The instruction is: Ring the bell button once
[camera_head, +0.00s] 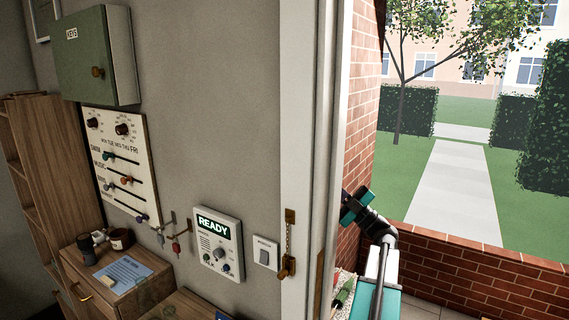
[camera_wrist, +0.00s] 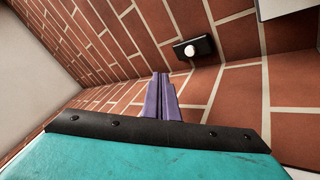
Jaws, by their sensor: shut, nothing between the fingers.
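The bell button is a small white round button (camera_wrist: 189,51) on a black plate (camera_wrist: 203,47), fixed to the red brick wall in the wrist view. It does not show in the head view. My gripper (camera_wrist: 162,78) is shut and empty, its two purple fingers side by side. In the wrist view the fingertips point at the brick wall, a little below and left of the button, and look apart from it. In the head view my teal and black wrist (camera_head: 356,208) is outside the doorway, close to the brick wall; the fingers are hidden there.
A white door frame (camera_head: 308,150) with a brass chain latch (camera_head: 288,240) stands left of my arm. An intercom panel reading READY (camera_head: 217,244) and a light switch (camera_head: 265,253) are on the inside wall. A low brick wall (camera_head: 480,280) bounds the porch.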

